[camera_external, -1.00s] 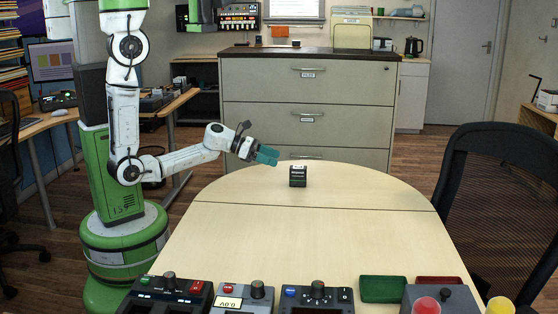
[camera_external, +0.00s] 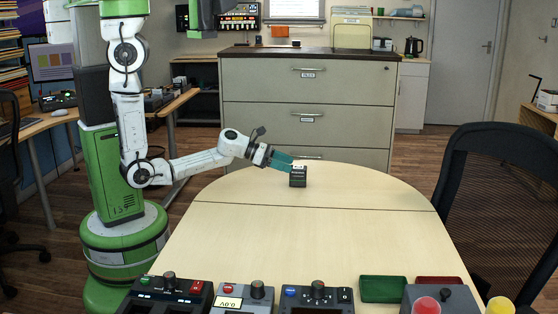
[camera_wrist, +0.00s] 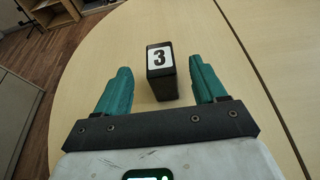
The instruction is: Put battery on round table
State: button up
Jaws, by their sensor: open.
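The battery (camera_external: 298,178) is a small dark block standing upright on the light wood table with a rounded end (camera_external: 345,220). In the wrist view the battery (camera_wrist: 161,75) shows a white label with a "3" on top. My gripper (camera_external: 290,166) has teal fingers and is at the battery's left side in the outside view. In the wrist view my gripper (camera_wrist: 160,88) is open, with the battery between and slightly beyond its fingertips. Gaps show on both sides of the battery, so neither finger appears to touch it.
Control boxes (camera_external: 318,297) line the table's near edge, beside a green tray (camera_external: 383,289) and a red knob box (camera_external: 426,303). A grey drawer cabinet (camera_external: 308,100) stands behind the table. A black chair (camera_external: 500,190) is at right. The table's middle is clear.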

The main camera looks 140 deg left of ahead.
aim_at(299, 167)
jog(key=shift+b+x, duration=0.35)
jog(key=shift+x, duration=3.2)
jog(key=shift+r, duration=0.1)
grip_shut()
jog(key=shift+r, duration=0.15)
